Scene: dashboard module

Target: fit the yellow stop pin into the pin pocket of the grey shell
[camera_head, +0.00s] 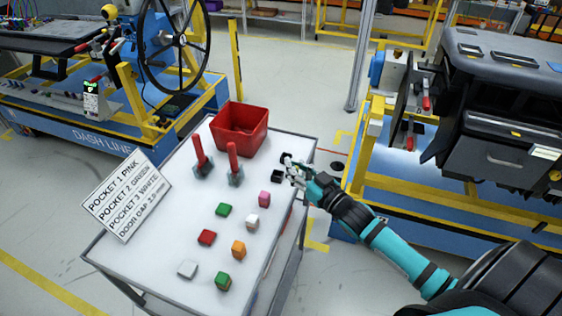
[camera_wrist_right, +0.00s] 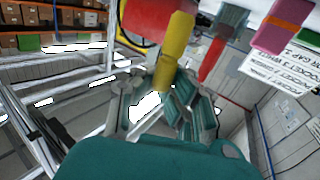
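My right gripper (camera_head: 293,170) comes in from the right over the right edge of the white table. In the right wrist view its fingers (camera_wrist_right: 155,100) are around the lower end of a yellow stop pin (camera_wrist_right: 178,35), which has a wider part and a narrower part. The pin appears held between the fingertips; I cannot make it out in the head view. I cannot pick out the grey shell or its pin pocket for sure. A large dark grey dashboard module (camera_head: 490,165) stands on the right. My left gripper is not in view.
The white table (camera_head: 180,235) holds a red bin (camera_head: 241,127), two red-handled tools (camera_head: 199,152), several coloured blocks (camera_head: 239,249) and a sign (camera_head: 126,195). A blue and yellow stand (camera_head: 440,190) carries the module.

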